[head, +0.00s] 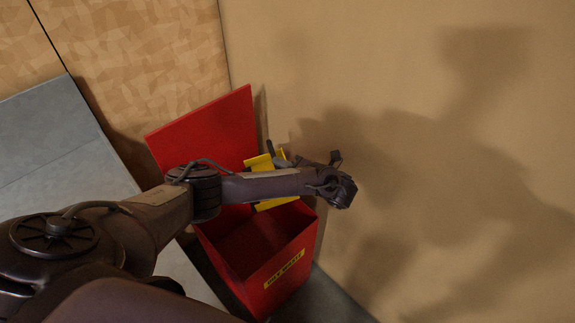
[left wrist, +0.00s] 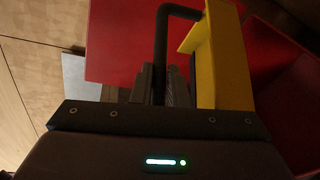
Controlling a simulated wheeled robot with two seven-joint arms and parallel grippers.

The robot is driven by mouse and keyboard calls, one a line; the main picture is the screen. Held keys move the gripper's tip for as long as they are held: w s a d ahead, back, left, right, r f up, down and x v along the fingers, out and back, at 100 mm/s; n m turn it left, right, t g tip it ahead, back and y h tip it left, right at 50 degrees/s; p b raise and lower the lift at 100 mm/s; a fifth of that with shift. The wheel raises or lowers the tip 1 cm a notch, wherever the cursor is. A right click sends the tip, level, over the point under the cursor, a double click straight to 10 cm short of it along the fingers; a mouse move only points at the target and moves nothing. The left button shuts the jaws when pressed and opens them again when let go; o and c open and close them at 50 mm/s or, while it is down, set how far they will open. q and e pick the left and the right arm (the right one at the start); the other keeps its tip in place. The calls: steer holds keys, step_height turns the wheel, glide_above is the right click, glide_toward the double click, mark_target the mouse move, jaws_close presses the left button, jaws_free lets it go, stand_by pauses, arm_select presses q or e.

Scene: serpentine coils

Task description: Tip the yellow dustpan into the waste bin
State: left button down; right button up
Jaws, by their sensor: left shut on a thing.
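The yellow dustpan (head: 259,163) shows in pieces behind my left forearm in the head view, over the far side of the red waste bin (head: 262,289). It looks tilted, its pan on edge; I cannot see whether anything is in it. In the left wrist view the yellow pan (left wrist: 224,60) stands at the right, with its dark bent handle beside it. My left gripper (head: 281,156) is shut on the dustpan; its fingers (left wrist: 160,85) are at the handle. The bin is open, its red lid (head: 205,130) raised. My right gripper is not in view.
A plain tan wall (head: 450,150) stands close to the right of the bin, and a patterned panel wall (head: 140,60) behind it. A grey slab surface (head: 60,150) lies to the left. My left arm crosses above the bin and hides part of its opening.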

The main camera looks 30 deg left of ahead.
arm_select(q)
steer(key=shift+s+a+n, duration=0.3)
steer(key=shift+s+a, duration=0.1)
steer(key=s+a+r+n+t+h+b, duration=0.1)
steer(key=s+a+n+t+h, duration=0.3)
steer(key=s+a, duration=0.6)
steer(key=shift+s+a+n+t+h, duration=0.25)
steer(key=shift+s+n+h, duration=0.3)
steer(key=shift+n+h, duration=0.95)
step_height(320, 180, up, 6)
steer(key=p, duration=0.5)
stand_by(0.3)
